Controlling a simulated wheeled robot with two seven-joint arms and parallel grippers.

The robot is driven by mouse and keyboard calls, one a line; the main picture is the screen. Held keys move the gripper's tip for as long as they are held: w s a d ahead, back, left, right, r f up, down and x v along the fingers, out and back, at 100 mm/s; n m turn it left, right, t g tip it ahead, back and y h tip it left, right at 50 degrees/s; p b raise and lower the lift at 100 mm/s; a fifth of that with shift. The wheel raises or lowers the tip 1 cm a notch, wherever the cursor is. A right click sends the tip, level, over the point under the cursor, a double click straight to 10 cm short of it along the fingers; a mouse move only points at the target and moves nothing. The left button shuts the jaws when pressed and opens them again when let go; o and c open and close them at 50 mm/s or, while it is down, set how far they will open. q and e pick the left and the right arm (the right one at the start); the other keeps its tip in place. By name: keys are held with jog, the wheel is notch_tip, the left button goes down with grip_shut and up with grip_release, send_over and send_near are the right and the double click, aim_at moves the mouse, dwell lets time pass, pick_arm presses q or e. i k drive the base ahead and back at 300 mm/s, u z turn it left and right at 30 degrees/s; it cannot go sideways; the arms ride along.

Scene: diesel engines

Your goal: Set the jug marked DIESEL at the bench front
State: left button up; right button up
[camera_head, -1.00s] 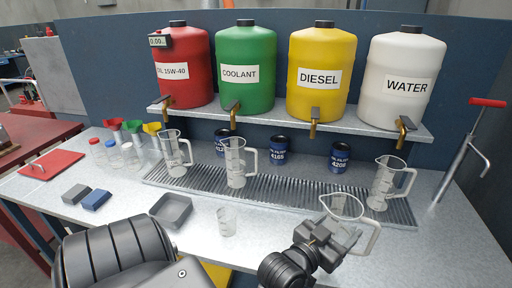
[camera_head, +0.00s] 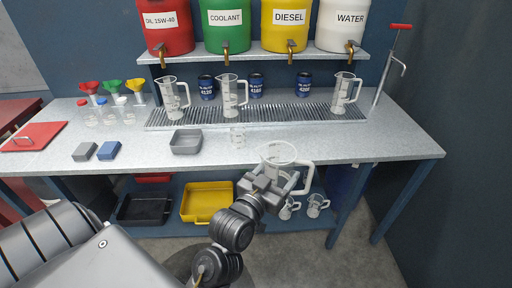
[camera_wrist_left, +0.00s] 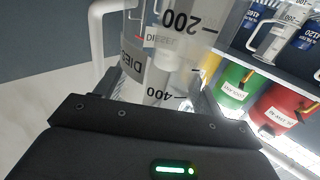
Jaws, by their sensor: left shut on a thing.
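A clear jug with a white handle (camera_head: 282,153) is held by my left gripper (camera_head: 275,184), which is shut on it. The jug is upright at the front edge of the bench (camera_head: 350,145), right of the middle. The gripper hides its base, so I cannot tell whether it touches the bench. In the left wrist view the jug (camera_wrist_left: 183,55) fills the space between the fingers (camera_wrist_left: 160,98). It bears a DIESEL label, partly covered, and marks of 200 and 400. My right gripper is not in view.
Three jugs (camera_head: 173,98) stand along the drip grating (camera_head: 285,112), below the drums. Yellow (camera_head: 207,202) and black (camera_head: 145,208) trays are below. The bench top right of the jug is clear.

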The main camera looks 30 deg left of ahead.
aim_at(332, 140)
jog(key=z, duration=0.8)
jog(key=i, duration=1.55)
jog(key=u, duration=0.8)
